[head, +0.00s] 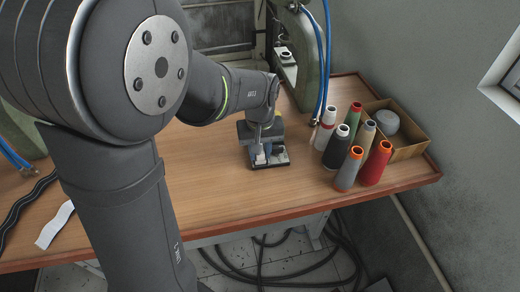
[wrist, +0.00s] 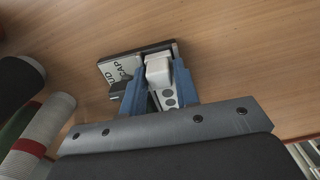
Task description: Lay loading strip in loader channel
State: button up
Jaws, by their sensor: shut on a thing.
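My gripper (wrist: 158,85) has blue fingers, shut on a pale piece with dark round spots, which appears to be the loading strip (wrist: 168,99). A white block (wrist: 158,70) shows at the fingertips; I cannot tell whether it is part of the strip. The fingers are at a small dark loader with a grey lettered plate (wrist: 118,71), reading partly "CAP". In the head view my gripper (head: 263,150) is over this black loader (head: 282,157) on the table. The channel is hidden by the fingers, so I cannot tell whether the strip touches it.
Several thread cones, including a red one (head: 376,163), stand right of the loader, beside a cardboard box (head: 408,150). A green machine (head: 307,75) with blue hoses is behind. A white strip (head: 55,225) and a black strip (head: 22,210) lie at the left. The wooden table (head: 215,190) is clear in front.

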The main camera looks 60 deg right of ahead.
jog(key=shift+f, duration=0.15)
jog(key=o, duration=0.7)
notch_tip(320, 180, up, 12)
jog(key=shift+r, duration=0.2)
jog(key=shift+f, duration=0.15)
notch_tip(320, 180, down, 12)
jog(key=shift+d+r, duration=0.1)
jog(key=shift+r, duration=1.8)
jog(key=shift+f, duration=0.15)
